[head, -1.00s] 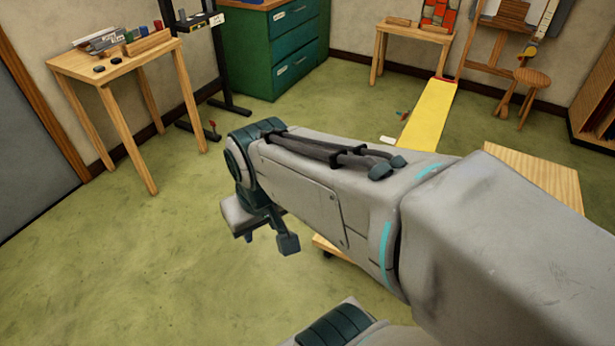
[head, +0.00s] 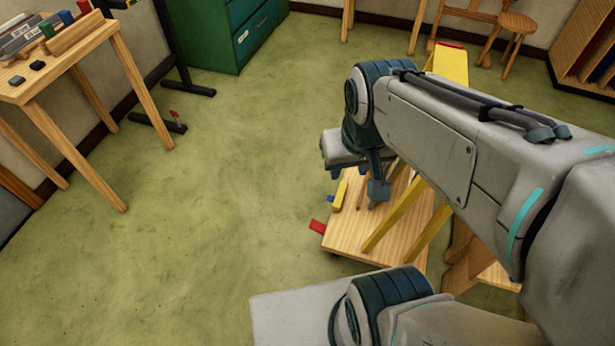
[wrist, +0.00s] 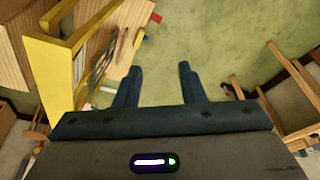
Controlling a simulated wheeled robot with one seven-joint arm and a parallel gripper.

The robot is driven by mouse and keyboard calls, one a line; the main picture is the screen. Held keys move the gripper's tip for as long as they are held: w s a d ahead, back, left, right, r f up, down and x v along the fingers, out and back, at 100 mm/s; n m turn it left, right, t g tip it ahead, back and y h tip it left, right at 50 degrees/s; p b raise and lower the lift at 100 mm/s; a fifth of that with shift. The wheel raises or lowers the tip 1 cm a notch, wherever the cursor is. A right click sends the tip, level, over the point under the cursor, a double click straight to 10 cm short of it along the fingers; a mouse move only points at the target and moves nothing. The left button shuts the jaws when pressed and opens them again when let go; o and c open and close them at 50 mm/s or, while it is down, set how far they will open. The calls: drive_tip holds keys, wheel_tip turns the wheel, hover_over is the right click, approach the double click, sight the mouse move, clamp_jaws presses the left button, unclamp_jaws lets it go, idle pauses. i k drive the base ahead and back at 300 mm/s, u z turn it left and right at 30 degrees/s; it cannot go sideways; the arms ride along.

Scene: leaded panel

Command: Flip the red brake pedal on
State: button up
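A small red pedal (head: 318,226) sticks out from the left edge of a low wooden platform (head: 350,240). It also shows as a small red piece near the top of the wrist view (wrist: 156,17). My gripper (head: 348,174) hangs above and to the right of the red pedal in the head view, apart from it. In the wrist view my gripper (wrist: 158,72) has its two dark fingers spread, with only green floor between them. Whether the pedal is up or down is hard to tell.
A yellow frame (wrist: 65,60) stands on the platform, close to my gripper's left in the wrist view. A wooden table (head: 75,60) with small items stands at left. A black stand (head: 180,60) and green cabinet (head: 235,30) are behind. The green floor between is clear.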

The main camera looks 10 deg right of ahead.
sight(315, 226)
drive_tip(key=k, duration=0.65)
drive_tip(key=u, duration=0.35)
drive_tip(key=i, duration=1.25)
drive_tip(key=z, duration=0.75)
